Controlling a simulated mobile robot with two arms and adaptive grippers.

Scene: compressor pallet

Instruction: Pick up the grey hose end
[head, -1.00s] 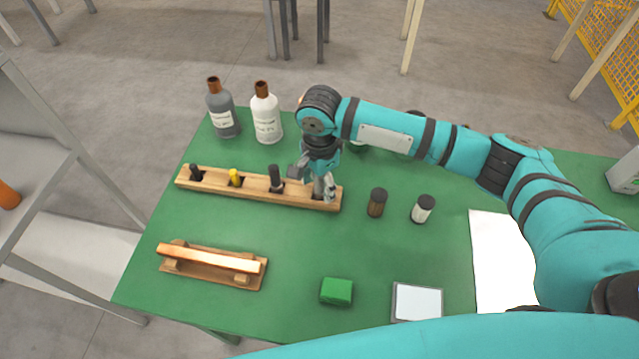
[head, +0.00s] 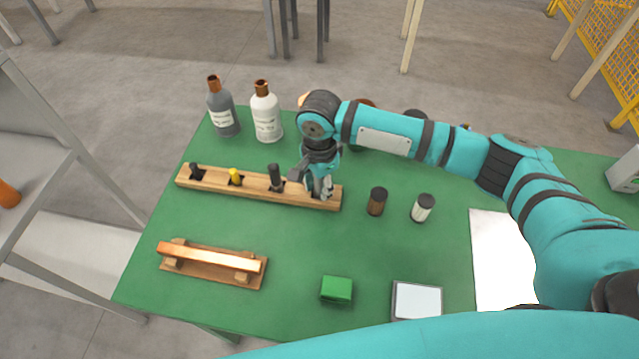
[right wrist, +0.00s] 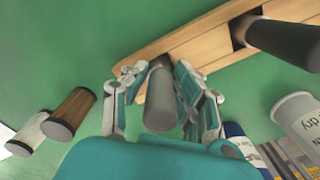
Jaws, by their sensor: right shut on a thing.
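The grey hose end (right wrist: 160,98) stands at the end of the wooden rack (right wrist: 208,38), between the fingers of my right gripper (right wrist: 158,88) in the right wrist view. The fingers are shut on it from both sides. In the head view my right gripper (head: 321,189) is over the right end of the rack (head: 255,196) and largely hides the hose end. Whether its lower end is still in a slot is hard to tell. My left gripper is not in view.
The rack also holds a dark grey piece (head: 275,177), a yellow one (head: 235,177) and a black one (head: 196,172). Two bottles, grey (head: 223,110) and white (head: 266,115), stand behind it. Brown (head: 377,202) and white (head: 423,208) jars stand to the right.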

